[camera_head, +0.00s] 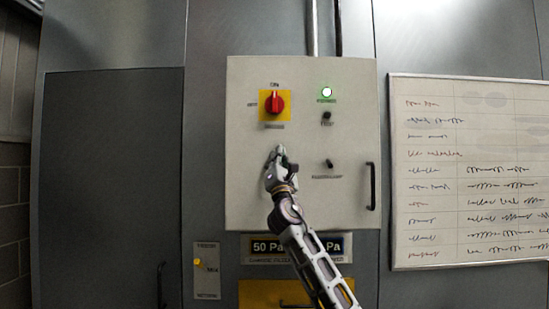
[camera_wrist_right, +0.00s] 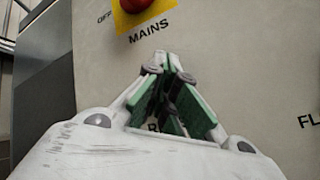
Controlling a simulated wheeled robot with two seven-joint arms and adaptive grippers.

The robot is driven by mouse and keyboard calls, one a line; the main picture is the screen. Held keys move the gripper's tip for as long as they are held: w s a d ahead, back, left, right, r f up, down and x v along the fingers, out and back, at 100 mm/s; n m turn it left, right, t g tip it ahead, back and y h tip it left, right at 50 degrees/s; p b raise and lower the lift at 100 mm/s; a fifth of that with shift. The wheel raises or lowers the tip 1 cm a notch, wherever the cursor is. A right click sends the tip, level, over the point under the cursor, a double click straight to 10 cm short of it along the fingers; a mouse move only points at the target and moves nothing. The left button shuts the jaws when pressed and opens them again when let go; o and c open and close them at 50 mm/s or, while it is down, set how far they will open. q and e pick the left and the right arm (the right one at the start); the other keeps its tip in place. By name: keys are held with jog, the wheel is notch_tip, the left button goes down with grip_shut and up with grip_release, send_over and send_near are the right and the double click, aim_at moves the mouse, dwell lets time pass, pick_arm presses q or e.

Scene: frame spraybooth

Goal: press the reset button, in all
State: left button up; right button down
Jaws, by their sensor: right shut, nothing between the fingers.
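My right gripper (camera_head: 279,153) is shut and empty in front of the pale control panel (camera_head: 243,195), below the red mains switch (camera_head: 274,103). In the right wrist view its green-padded fingers (camera_wrist_right: 166,64) meet at the tips, just below the MAINS label. Part of a dark letter shows between the fingers, over the panel. I do not see a reset button; the gripper hides that patch of panel in both views. I cannot tell whether the fingertips touch the panel. My left gripper is not in view.
A black handle (camera_head: 371,186) stands out at the panel's right edge. A whiteboard (camera_head: 440,250) hangs further right.

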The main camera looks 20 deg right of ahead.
jog(key=shift+s, duration=0.2)
jog(key=shift+s+a+f+p, duration=0.1)
jog(key=shift+s+a+p, duration=0.2)
jog(key=shift+s, duration=0.3)
jog(key=shift+s, duration=0.1)
jog(key=s+p, duration=0.1)
jog(key=s, duration=0.1)
jog(key=s+a, duration=0.1)
jog(key=s, duration=0.1)
jog(key=shift+s+a+p, duration=0.15)
jog(key=shift+s+p, duration=0.2)
dwell(0.3)
dwell(0.7)
